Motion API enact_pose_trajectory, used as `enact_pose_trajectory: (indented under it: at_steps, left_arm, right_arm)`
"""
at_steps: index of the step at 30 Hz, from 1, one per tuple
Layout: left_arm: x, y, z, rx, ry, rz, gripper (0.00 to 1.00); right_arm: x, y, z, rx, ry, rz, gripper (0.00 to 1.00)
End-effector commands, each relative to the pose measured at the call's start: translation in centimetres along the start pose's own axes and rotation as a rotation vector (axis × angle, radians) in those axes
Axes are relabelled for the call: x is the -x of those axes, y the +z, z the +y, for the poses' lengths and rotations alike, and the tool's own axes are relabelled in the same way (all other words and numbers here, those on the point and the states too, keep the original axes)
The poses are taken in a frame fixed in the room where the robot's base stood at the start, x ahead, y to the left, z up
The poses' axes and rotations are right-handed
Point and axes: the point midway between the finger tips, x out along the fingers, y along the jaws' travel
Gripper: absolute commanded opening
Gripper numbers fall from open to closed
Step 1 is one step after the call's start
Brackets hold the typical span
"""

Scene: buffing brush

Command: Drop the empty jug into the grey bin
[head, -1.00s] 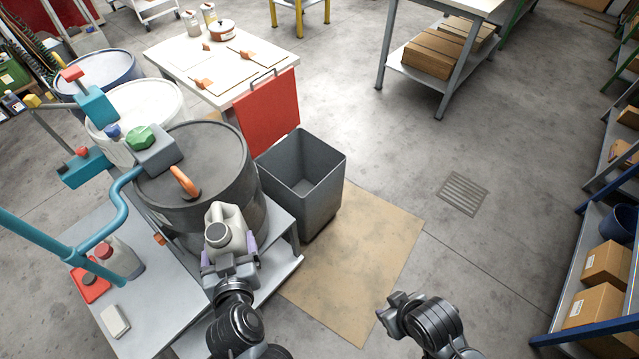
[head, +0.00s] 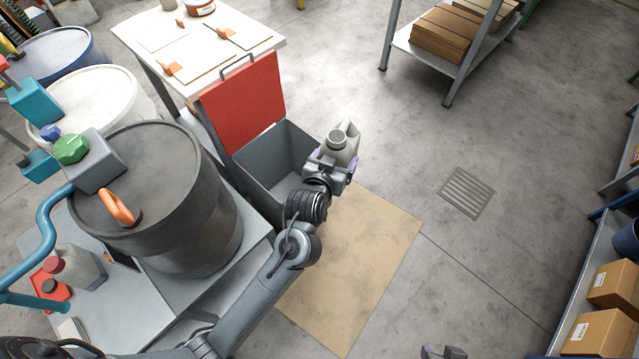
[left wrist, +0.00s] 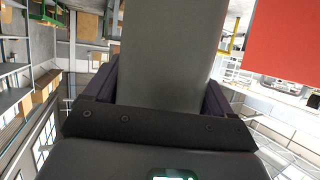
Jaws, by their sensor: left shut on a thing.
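In the left wrist view the jug (left wrist: 172,50) fills the middle between the purple-grey finger pads. The grey bin (head: 262,160) stands open on the floor beside the table with the red panel. In the head view, the jug and gripper appear at the bin's right rim, and my wrist covers part of the bin's front right side. The jug's height over the bin is hard to tell. My right gripper (head: 443,352) shows only partly at the bottom edge.
A large dark drum (head: 160,200) stands left of the bin on a grey bench, with a blue pipe and valves by it. Another jug (head: 78,268) with a red cap stands on the bench. A red panel (head: 243,100) rises behind the bin.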

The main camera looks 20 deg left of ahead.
Motion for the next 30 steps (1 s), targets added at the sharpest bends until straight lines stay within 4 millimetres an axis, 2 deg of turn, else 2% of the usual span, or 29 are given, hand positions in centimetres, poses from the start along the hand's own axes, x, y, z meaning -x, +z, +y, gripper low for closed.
enact_pose_trajectory:
  at_steps: [1, 6, 15, 18, 22, 25, 30]
  left_arm:
    - [-2.3, 1.9, -1.9, 0.006, -0.015, -0.001, 0.53]
    - [-7.7, 4.7, -8.0, 0.023, -0.051, 0.001, 0.53]
    - [-14.8, 10.2, -18.9, 0.057, -0.130, 0.004, 0.53]
    - [-16.2, 11.5, -21.8, 0.068, -0.155, 0.005, 0.53]
    - [-17.4, 12.7, -24.6, 0.076, -0.181, 0.003, 0.53]
    - [-18.0, 13.2, -25.9, 0.082, -0.193, 0.004, 0.53]
    - [-18.4, 13.7, -27.1, 0.085, -0.205, 0.003, 0.53]
  right_arm:
    - [-2.1, 0.7, -0.1, 0.000, 0.000, 0.000, 0.43]
    - [-5.6, 1.9, -0.1, 0.002, 0.001, -0.003, 0.43]
    - [-12.4, 4.2, 0.0, 0.013, 0.011, -0.006, 0.43]
    - [-14.3, 4.8, 0.0, 0.013, 0.011, -0.006, 0.43]
    - [-16.1, 5.4, -0.1, 0.013, 0.011, -0.006, 0.43]
    - [-16.9, 5.7, -0.1, 0.011, 0.010, -0.006, 0.43]
    - [-17.7, 5.9, -0.3, 0.007, 0.007, -0.005, 0.43]
